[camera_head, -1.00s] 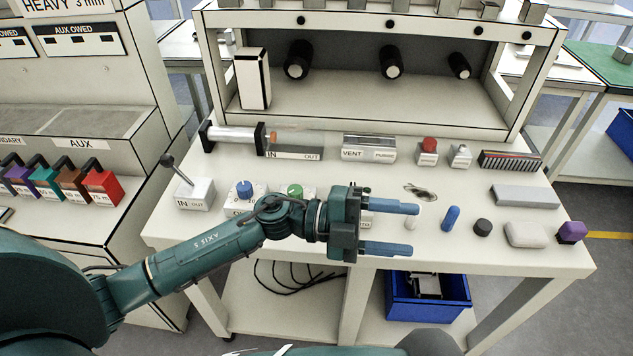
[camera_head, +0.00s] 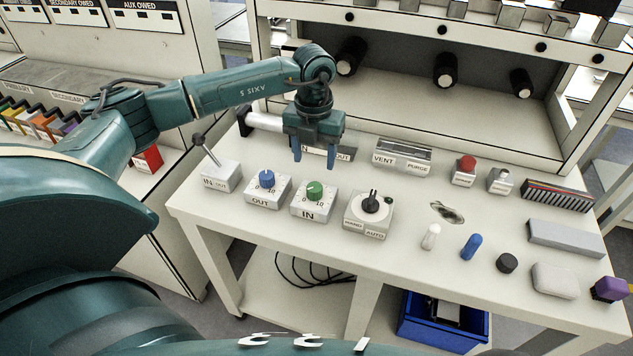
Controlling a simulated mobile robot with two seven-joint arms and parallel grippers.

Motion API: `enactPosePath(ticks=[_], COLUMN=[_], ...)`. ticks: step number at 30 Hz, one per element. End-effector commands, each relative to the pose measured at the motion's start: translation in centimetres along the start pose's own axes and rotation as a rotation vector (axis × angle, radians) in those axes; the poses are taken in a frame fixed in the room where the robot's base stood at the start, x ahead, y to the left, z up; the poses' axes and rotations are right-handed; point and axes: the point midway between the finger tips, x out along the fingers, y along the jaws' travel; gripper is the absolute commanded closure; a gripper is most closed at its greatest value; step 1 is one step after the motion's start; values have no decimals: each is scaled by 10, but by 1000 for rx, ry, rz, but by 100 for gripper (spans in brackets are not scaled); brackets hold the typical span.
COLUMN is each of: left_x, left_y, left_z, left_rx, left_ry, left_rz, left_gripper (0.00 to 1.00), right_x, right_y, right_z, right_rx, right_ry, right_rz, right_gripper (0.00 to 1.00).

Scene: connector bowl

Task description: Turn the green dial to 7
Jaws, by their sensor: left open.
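The green dial (camera_head: 314,190) sits on a white box labelled IN, with a printed scale around the knob, at the front left part of the table. My left gripper (camera_head: 315,162) points down with its two fingers apart and nothing between them. It appears just behind and above the green dial, apart from it. The exact number that the dial points to is too small to read. My right gripper is not in view.
A blue dial (camera_head: 267,178) labelled OUT stands left of the green one. A black HAND/AUTO selector (camera_head: 371,204) stands right of it. A lever box (camera_head: 220,176) is at far left. The VENT/PURGE unit (camera_head: 402,155) and a shelf (camera_head: 440,95) are behind.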

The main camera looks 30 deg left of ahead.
Motion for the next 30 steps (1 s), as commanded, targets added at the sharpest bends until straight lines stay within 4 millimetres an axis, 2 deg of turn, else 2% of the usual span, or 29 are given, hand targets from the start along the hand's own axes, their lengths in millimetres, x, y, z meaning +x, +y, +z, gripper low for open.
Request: enactPosePath(ticks=[6, 13, 18, 26, 30], left_x=[47, 80, 89, 90, 90], left_y=[-1, -2, -2, -2, -2], left_z=[-1, -1, 0, 0, 0], left_rx=[3, 3, 4, 4, 4], left_ry=[4, 3, 0, 0, 0], left_rz=[-1, -3, -3, -3, -3], left_gripper=[45, 45, 45, 45, 56], right_x=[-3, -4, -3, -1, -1], right_y=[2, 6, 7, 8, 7], right_z=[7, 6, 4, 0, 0], right_rx=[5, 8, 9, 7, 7], right_ry=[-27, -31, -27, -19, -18], right_rz=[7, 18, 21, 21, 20], right_gripper=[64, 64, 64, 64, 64])
